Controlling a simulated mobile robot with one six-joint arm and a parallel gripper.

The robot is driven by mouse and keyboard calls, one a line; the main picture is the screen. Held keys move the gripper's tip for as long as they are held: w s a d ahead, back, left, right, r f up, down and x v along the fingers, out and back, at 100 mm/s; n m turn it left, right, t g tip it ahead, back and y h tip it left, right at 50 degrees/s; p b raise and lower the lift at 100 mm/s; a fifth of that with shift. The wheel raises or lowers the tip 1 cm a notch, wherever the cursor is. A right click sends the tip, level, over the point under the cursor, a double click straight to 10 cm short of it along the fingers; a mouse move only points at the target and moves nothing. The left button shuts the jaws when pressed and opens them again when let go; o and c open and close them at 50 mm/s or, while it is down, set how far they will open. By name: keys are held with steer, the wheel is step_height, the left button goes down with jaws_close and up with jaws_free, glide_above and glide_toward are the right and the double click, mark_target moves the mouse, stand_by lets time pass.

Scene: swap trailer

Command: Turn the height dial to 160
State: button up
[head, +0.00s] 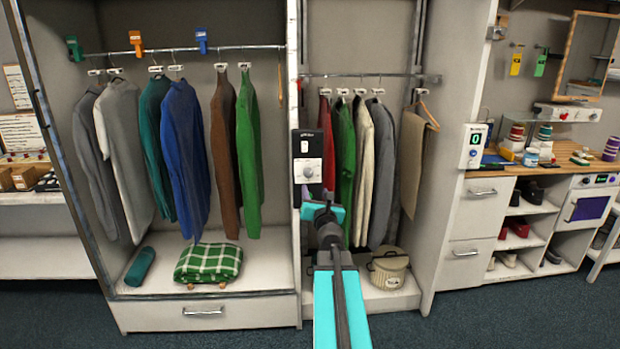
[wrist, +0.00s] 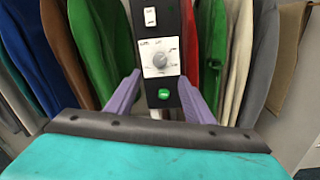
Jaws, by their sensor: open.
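The height dial (head: 308,171) is a round knob on a pale plate, set in a black control panel (head: 297,143) on the post between the two wardrobe bays. In the wrist view the dial (wrist: 158,58) sits above and between my fingers, with small markings around it too small to read. A white switch is above it and a green button (wrist: 164,94) below it. My gripper (wrist: 160,92) is open, its two purple fingers apart and empty, in front of the panel. In the head view my arm reaches up to just below the dial.
Clothes hang on both sides of the post, on the left rail (head: 190,50) and the right rail (head: 365,76). A green checked blanket (head: 208,263) and a lidded basket (head: 389,268) stand below. A white box with a green display (head: 474,146) is at right.

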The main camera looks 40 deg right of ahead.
mark_target(309, 174)
steer(key=shift+w+d, duration=0.1)
steer(key=shift+x, duration=6.75)
steer(key=shift+c, duration=0.5)
